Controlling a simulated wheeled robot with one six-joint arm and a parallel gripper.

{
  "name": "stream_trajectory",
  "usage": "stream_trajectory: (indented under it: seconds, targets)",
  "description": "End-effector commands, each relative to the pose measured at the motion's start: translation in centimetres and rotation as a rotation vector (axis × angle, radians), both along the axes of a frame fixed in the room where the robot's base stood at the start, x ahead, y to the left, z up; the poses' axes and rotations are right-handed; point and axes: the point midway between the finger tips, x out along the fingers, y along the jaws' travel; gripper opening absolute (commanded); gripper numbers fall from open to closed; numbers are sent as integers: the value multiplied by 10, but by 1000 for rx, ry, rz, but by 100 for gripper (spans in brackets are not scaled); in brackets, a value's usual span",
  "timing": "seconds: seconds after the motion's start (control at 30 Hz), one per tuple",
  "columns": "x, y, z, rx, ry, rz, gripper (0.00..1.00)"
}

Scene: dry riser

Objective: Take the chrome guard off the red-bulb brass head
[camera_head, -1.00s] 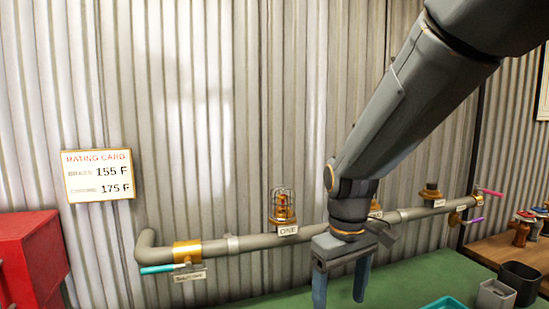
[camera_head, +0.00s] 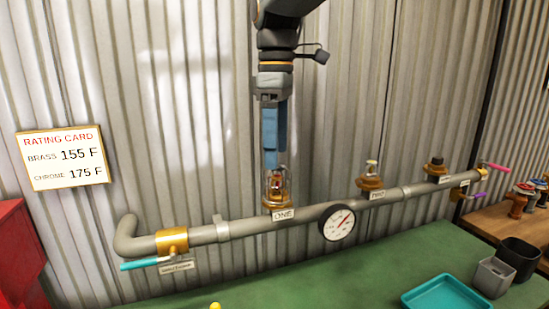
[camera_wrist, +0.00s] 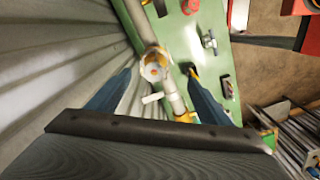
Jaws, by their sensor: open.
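The caged head (camera_head: 277,186) stands upright on the grey pipe above the label ONE. In the wrist view the head (camera_wrist: 153,66) lies between and beyond the two spread fingers of my gripper (camera_wrist: 158,73). The gripper is open and holds nothing. Whether a finger touches the guard cannot be told.
A gauge (camera_head: 337,221) sits right of the head. A second head (camera_head: 370,180) and a dark-topped fitting (camera_head: 435,168) stand farther along the pipe (camera_head: 250,228). A teal tray (camera_head: 447,294) and grey bins (camera_head: 494,277) are on the green bench. The corrugated wall is close behind.

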Motion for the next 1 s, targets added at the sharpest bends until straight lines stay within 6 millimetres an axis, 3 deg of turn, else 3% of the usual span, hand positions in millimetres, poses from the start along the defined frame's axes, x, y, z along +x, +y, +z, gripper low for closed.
stream_trajectory:
  seconds: [0.03,0.37,0.8,1.0]
  targets:
    - [3,1,-8,0,0,6,73]
    - [7,4,-24,-1,1,27,73]
    - [6,3,-82,-1,2,25,73]
    - [7,3,-94,-1,1,24,73]
